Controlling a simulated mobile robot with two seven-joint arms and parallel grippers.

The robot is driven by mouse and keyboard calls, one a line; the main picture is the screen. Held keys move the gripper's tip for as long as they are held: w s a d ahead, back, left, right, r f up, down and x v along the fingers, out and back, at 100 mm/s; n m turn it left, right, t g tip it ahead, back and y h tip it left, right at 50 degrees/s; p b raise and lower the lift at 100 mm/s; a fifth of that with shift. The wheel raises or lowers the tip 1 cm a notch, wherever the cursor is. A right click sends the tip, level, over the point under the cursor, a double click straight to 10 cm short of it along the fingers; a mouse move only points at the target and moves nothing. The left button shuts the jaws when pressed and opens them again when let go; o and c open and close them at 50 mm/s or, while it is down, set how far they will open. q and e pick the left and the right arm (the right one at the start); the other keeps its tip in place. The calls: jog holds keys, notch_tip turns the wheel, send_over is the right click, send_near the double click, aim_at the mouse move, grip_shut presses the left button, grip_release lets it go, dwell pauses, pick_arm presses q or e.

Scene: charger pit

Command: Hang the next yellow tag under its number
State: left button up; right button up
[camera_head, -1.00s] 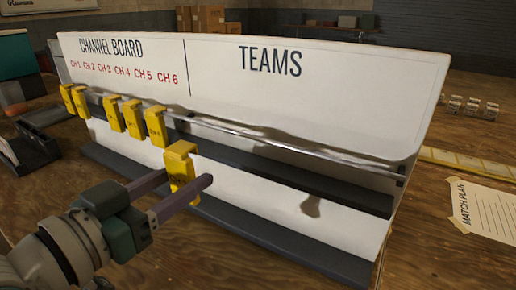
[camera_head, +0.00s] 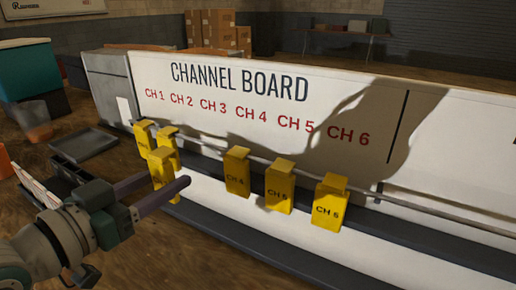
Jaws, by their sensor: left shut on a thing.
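The white channel board (camera_head: 240,100) has red labels CH 1 to CH 6 above a thin metal rail (camera_head: 405,202). Yellow tags hang on the rail: one at the CH 1 end (camera_head: 145,137), one beside it (camera_head: 167,146) that is partly hidden, then the CH 4 tag (camera_head: 237,172), the CH 5 tag (camera_head: 279,188) and the CH 6 tag (camera_head: 329,203). The rail between the second tag and the CH 4 tag is bare. My left gripper (camera_head: 164,188) is shut on a yellow tag (camera_head: 161,168), upright in front of the second tag. Its lettering is unclear. My right gripper is out of view.
A dark ledge (camera_head: 400,256) runs along the board below the tags. A dark tray (camera_head: 84,144) and a teal bin (camera_head: 28,70) stand on the left. Cardboard boxes (camera_head: 215,30) are far behind the board. Space in front of the CH 4 to CH 6 tags is clear.

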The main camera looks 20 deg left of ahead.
pick_arm(q)
jog(key=shift+w+d+f+b, duration=0.15)
jog(key=shift+w+b, duration=0.15)
jog(key=shift+w, duration=0.15)
jog(key=shift+w+d+b, duration=0.1)
jog(key=shift+w+b, duration=0.15)
jog(key=shift+w, duration=0.2)
jog(key=shift+w+d+f+b, duration=0.1)
jog(key=shift+w+f+b, duration=0.1)
jog(key=shift+w+b, duration=0.65)
jog(key=shift+w+d+f+b, duration=0.15)
jog(key=shift+w+b, duration=0.45)
jog(key=shift+w, duration=0.6)
jog(key=shift+w+a+f+b, duration=0.1)
jog(key=shift+w+f+b, duration=0.1)
jog(key=shift+w+b, duration=0.65)
jog(key=shift+w, duration=0.15)
jog(key=o, duration=1.3)
jog(key=shift+o, duration=0.2)
